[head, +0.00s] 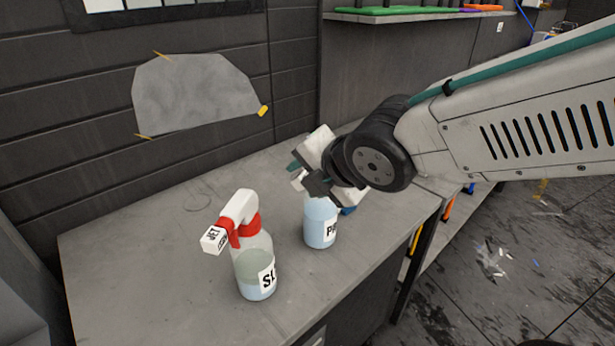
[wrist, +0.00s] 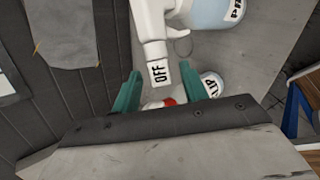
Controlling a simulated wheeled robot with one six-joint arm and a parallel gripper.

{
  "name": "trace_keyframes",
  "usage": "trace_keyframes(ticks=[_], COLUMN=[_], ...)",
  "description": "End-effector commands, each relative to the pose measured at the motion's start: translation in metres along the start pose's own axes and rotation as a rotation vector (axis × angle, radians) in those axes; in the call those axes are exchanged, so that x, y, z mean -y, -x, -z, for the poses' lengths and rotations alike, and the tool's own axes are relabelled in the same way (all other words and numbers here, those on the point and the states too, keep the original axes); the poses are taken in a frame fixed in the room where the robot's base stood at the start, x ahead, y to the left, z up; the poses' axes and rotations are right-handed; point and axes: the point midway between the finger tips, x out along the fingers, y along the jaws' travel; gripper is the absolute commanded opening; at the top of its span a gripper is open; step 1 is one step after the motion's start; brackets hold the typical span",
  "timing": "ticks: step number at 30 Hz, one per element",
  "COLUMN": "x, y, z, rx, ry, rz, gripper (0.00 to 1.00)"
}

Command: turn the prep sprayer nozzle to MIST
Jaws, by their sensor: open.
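The prep sprayer (head: 320,222) stands on the bench, a clear bottle with pale blue liquid and a label starting with "P". Its head is mostly hidden behind my gripper (head: 303,178) in the head view. In the wrist view its white nozzle (wrist: 157,68) reads OFF, and its bottle (wrist: 215,12) shows at the top right. My gripper (wrist: 160,92) is open, with one teal finger on each side of the nozzle's end. I see gaps on both sides; whether the nozzle reaches fully between the fingers I cannot tell.
A second sprayer (head: 254,262) with a red collar and a nozzle reading JET stands on the bench (head: 150,265), left of the prep sprayer. A grey sheet (head: 195,92) is taped to the wall. The bench's left part is clear.

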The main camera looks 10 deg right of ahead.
Motion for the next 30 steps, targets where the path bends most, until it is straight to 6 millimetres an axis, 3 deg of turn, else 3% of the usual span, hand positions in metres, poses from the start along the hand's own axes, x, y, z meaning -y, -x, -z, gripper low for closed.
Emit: trace_keyframes(ticks=[16, 29, 30], x=[-0.001, 0.0, 0.0], y=[0.067, 0.076, 0.076], z=[0.0, 0.0, 0.0], rx=[0.001, 0.0, -0.001], ry=[-0.001, 0.0, 0.0], rz=[-0.004, 0.0, 0.0], gripper=[0.44, 0.44, 0.35])
